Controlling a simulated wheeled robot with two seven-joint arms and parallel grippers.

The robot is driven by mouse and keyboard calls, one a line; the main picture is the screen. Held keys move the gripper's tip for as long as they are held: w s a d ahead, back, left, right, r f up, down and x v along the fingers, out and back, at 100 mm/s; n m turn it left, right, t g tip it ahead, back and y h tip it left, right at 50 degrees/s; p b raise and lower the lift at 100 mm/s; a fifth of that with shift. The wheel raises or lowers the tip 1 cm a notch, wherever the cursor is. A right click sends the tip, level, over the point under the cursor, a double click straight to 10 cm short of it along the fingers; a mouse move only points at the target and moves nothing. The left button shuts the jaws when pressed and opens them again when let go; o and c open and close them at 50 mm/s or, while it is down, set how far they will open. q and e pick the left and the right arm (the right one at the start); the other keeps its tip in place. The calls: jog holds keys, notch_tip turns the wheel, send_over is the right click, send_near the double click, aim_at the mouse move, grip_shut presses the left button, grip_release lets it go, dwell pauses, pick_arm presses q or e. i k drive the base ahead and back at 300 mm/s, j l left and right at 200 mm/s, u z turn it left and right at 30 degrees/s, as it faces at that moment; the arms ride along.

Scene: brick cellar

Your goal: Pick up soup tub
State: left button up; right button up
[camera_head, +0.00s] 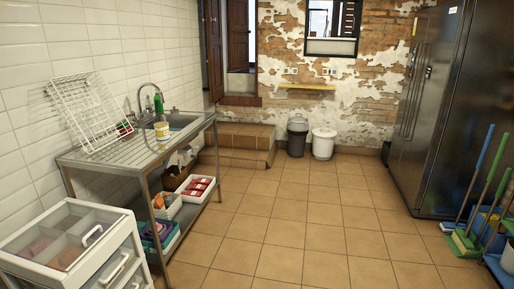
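A small white and yellow tub (162,131), which looks like the soup tub, stands upright on the steel sink counter (122,153). It is near the counter's front edge, beside the sink basin. Its label is too small to read. Neither of my grippers shows in the head view, and nothing is touching the tub.
A white wire rack (88,112) leans on the wall behind the counter; a green bottle (158,103) stands by the tap. Bins of goods fill the shelf below. A white drawer unit (75,245) is nearest. The tiled floor (300,215) is clear. Brooms (480,190) stand right.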

aim_at(162, 127)
jog(key=i+u, duration=0.1)
jog(key=i, duration=0.45)
jog(key=i+l+u, duration=0.1)
jog(key=i, duration=0.45)
jog(key=i+l+u, duration=0.1)
jog(key=i, duration=0.45)
jog(key=i+l+u, duration=0.1)
jog(key=i+l, duration=0.15)
jog(key=i, duration=0.3)
jog(key=i+j+u, duration=0.2)
jog(key=i+u, duration=0.95)
jog(key=i+l+u, duration=0.1)
jog(key=i+u, duration=0.25)
